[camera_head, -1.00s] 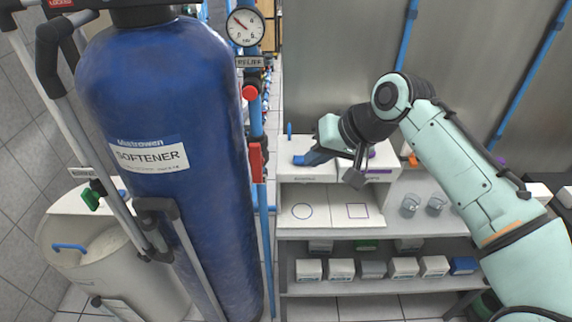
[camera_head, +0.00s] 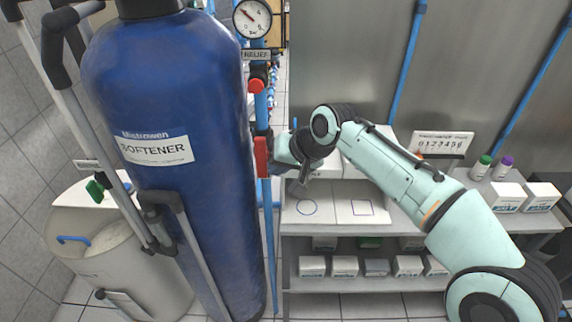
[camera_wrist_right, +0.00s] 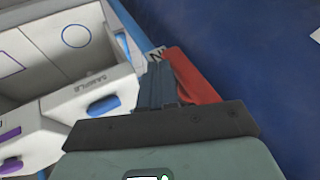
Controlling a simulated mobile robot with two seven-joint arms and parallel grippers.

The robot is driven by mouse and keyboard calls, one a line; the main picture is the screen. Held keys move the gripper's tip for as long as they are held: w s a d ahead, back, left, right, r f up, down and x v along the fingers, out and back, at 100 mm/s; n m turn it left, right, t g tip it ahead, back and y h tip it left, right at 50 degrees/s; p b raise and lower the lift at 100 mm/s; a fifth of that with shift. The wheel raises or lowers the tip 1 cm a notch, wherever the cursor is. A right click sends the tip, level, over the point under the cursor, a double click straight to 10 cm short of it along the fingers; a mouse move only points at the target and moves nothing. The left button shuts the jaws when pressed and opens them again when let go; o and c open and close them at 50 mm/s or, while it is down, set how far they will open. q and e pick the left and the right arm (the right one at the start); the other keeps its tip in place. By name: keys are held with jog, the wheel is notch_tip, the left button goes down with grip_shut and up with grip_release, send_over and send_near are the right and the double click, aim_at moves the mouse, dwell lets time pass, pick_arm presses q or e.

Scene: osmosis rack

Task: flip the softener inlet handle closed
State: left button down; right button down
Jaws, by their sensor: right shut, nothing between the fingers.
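The red lever handle (camera_head: 261,156) is on the blue pipe just right of the blue softener tank (camera_head: 190,235) in the head view. It hangs upright along the pipe. It also shows in the right wrist view as a red handle (camera_wrist_right: 195,78), beside a small label (camera_wrist_right: 156,54) that is partly covered. My right gripper (camera_head: 273,148) is at the handle's right side. In the wrist view its fingers (camera_wrist_right: 161,80) are shut and empty, close beside the handle. I cannot tell whether they touch it. My left gripper is out of view.
A pressure gauge (camera_head: 252,18) and a red relief knob (camera_head: 256,86) are above the handle on the pipe. A shelf unit (camera_head: 345,238) with boxes stands below my right arm. A white tank (camera_head: 130,262) with a green handle (camera_head: 94,189) above it is at left.

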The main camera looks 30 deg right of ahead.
jog(key=shift+f, duration=0.1)
jog(key=shift+f+y+b, duration=0.1)
jog(key=shift+y+b, duration=0.2)
jog(key=shift+b, duration=0.4)
jog(key=shift+f+t+b, duration=0.1)
jog(key=shift+t+b, duration=0.2)
jog(key=shift+b, duration=0.05)
